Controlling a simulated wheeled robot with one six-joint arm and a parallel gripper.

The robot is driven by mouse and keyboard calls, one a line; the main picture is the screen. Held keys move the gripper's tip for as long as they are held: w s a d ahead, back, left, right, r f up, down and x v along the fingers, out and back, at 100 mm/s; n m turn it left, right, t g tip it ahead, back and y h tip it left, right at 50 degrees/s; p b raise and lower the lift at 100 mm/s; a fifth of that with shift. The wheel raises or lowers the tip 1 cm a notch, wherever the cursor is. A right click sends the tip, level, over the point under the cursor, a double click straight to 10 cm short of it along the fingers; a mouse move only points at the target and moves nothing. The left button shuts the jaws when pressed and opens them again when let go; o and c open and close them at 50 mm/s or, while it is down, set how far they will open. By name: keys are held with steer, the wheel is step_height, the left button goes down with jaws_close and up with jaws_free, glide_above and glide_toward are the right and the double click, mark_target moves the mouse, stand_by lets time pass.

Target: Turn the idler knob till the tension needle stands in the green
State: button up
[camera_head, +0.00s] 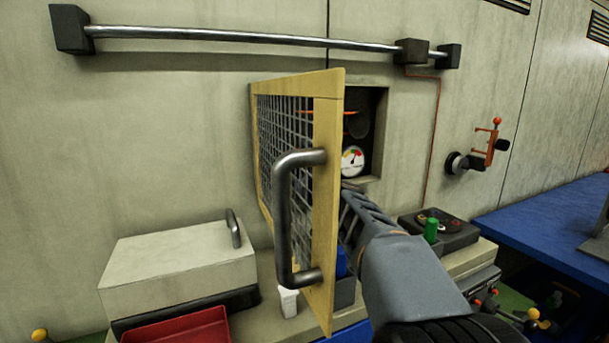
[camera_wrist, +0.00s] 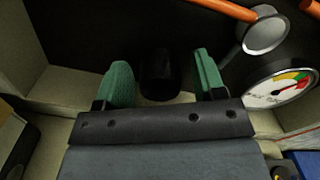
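The idler knob, a dark round cylinder (camera_wrist: 160,72), stands between my gripper's two green fingertips in the wrist view. My gripper (camera_wrist: 161,80) is open, with a gap showing on both sides of the knob. The tension gauge (camera_wrist: 279,90) is to the right, a white dial with green, yellow and red marks. I cannot tell for sure which colour its needle stands in. In the head view the gauge (camera_head: 352,161) shows inside the wall recess. There my arm reaches in behind the open mesh door (camera_head: 326,190), and the fingertips and knob are hidden.
An orange rod with a grey roller (camera_wrist: 268,35) is above the gauge. The recess walls (camera_wrist: 55,95) are close on the left. A grey box (camera_head: 180,250), a red tray (camera_head: 180,330) and a green knob (camera_head: 431,230) are on the bench below.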

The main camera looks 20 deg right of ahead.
steer(key=c, duration=0.8)
steer(key=shift+c, duration=0.2)
steer(key=shift+f+b, duration=0.1)
steer(key=shift+b, duration=0.2)
steer(key=shift+f+n+b, duration=0.1)
steer(key=shift+n+b, duration=0.85)
steer(key=shift+n, duration=0.15)
steer(key=n+b, duration=0.2)
steer(key=shift+n, duration=0.4)
steer(key=n+b, duration=0.3)
steer(key=n, duration=0.2)
steer(key=shift+d+r+b, duration=0.1)
steer(key=shift+r+b, duration=0.1)
steer(key=shift+b, duration=0.15)
steer(key=shift+n, duration=0.5)
steer(key=o, duration=0.9)
